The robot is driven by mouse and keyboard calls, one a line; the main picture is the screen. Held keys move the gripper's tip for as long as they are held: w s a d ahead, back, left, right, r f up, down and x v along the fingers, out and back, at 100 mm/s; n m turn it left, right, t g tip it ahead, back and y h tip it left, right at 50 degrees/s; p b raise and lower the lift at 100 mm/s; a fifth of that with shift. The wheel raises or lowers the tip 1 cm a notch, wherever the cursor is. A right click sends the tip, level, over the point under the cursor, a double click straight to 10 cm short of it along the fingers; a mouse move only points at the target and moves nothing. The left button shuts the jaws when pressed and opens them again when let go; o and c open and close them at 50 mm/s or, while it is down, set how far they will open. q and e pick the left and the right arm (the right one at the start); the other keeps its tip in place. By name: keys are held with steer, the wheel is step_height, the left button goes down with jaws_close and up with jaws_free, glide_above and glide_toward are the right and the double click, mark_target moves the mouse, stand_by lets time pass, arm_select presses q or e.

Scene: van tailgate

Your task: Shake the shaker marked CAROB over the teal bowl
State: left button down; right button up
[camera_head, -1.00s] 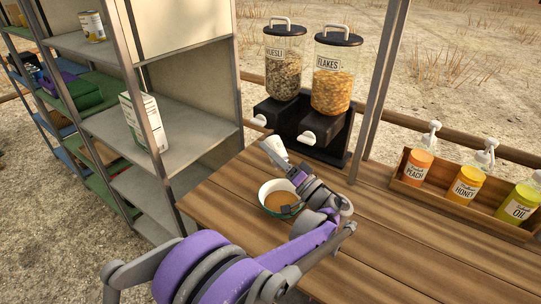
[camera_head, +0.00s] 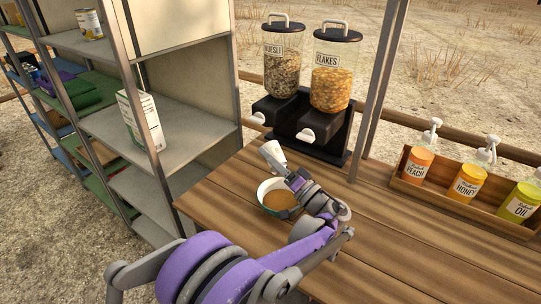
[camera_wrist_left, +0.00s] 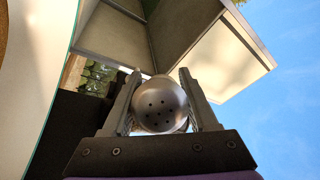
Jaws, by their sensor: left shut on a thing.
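A pale shaker (camera_head: 273,154) is held tilted just above the far rim of a bowl. Its perforated metal cap (camera_wrist_left: 160,104) faces the camera in the left wrist view. I cannot read its marking. My left gripper (camera_head: 292,180) is shut on the shaker, and its two fingers flank it in the left wrist view (camera_wrist_left: 158,108). The bowl (camera_head: 263,206) is pale inside with a dark green-teal outside and holds a brown filling. It stands on the wooden table, partly hidden by my left gripper. Its pale wall and teal edge fill the left of the wrist view (camera_wrist_left: 45,90). My right gripper is out of view.
Muesli (camera_head: 283,62) and flakes (camera_head: 337,75) dispensers stand on a black base behind the bowl. A wooden box (camera_head: 452,203) with several pump bottles is at the right. A grey shelf unit (camera_head: 188,120) stands left of the table. The front right tabletop (camera_head: 430,265) is clear.

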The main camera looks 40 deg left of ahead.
mark_target(270, 149)
arm_select(q)
step_height(270, 149, up, 5)
steer(key=p, duration=0.3)
steer(key=shift+r+p, duration=0.2)
steer(key=shift+p, duration=0.2)
steer(key=shift+f, duration=0.15)
step_height(270, 149, down, 5)
steer(key=b, duration=0.3)
steer(key=shift+f, duration=0.1)
steer(key=shift+r, duration=0.25)
step_height(270, 149, up, 5)
steer(key=p, duration=0.3)
steer(key=shift+f, duration=0.15)
